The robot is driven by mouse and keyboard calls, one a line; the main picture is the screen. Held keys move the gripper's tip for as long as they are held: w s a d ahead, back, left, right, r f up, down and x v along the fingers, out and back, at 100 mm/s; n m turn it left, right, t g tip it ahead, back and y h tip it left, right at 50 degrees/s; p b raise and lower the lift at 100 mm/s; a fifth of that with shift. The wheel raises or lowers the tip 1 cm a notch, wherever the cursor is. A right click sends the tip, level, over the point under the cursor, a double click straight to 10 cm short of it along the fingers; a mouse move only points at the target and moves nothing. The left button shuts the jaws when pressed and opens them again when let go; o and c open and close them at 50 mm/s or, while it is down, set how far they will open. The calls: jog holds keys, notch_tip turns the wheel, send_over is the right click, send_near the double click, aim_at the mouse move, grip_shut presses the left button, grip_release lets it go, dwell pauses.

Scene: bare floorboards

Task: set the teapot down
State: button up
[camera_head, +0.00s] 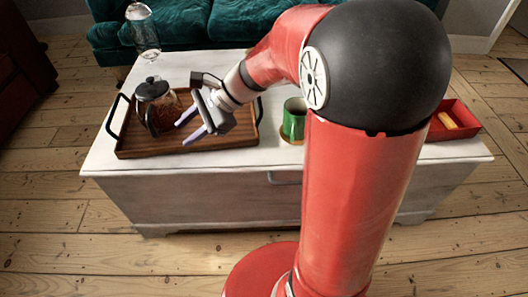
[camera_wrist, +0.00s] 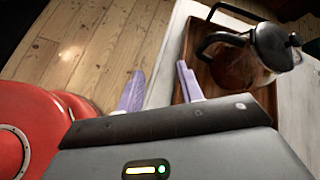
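The teapot (camera_head: 163,112) is a glass pot with a dark lid, a dark handle and reddish-brown contents. It stands upright on the left part of a wooden tray (camera_head: 132,146) with black handles. The fingers also show in the wrist view (camera_wrist: 160,72).
The tray lies on a pale chest (camera_head: 180,188). A green mug (camera_head: 294,119) stands on a coaster right of the tray. A red box (camera_head: 466,116) holding a yellow item is at the right end. A glass vase (camera_head: 144,34) stands behind, near a teal sofa (camera_head: 190,22).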

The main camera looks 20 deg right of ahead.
jog(key=s+d+r+n+t+h, duration=0.1)
jog(key=s+d+n+h, duration=0.4)
jog(key=s, duration=0.4)
jog(key=s+d+r+n+t+h, duration=0.2)
jog(key=s+d+n+h, duration=0.3)
jog(key=n, duration=0.5)
jog(key=s+d, duration=0.2)
jog(key=s, duration=0.1)
jog(key=shift+s+r+t, duration=0.3)
jog(key=shift+s, duration=0.05)
jog(key=shift+r, duration=0.1)
